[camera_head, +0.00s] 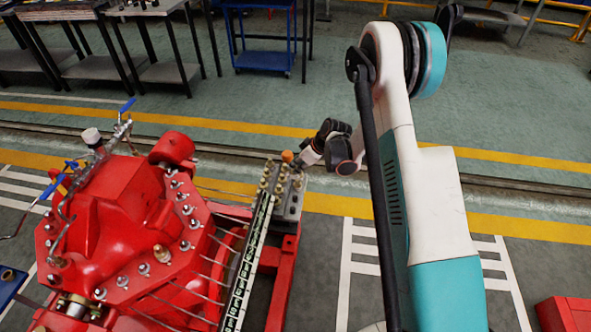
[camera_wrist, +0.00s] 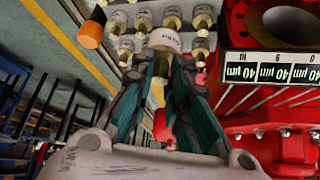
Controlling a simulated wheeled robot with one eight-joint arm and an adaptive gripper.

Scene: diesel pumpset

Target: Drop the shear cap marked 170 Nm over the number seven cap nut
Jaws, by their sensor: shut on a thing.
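My gripper (camera_wrist: 163,75) is shut on a pale shear cap (camera_wrist: 165,40) with dark lettering too small to read surely. In the head view my gripper (camera_head: 301,161) is small, at the rack's far end, and its fingertips are hard to make out. Several other brass-and-white caps (camera_wrist: 143,20) stand in rows around the held cap. Whether the held cap is clear of the rack (camera_head: 289,205) cannot be told. Several cap nuts (camera_head: 187,210) line the flange of the red pump (camera_head: 120,205). I cannot tell which one is number seven.
An orange-topped piece (camera_head: 287,156) stands at the rack's far end. Thin rods (camera_head: 190,290) cross the red frame. Benches (camera_head: 95,65) stand far off.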

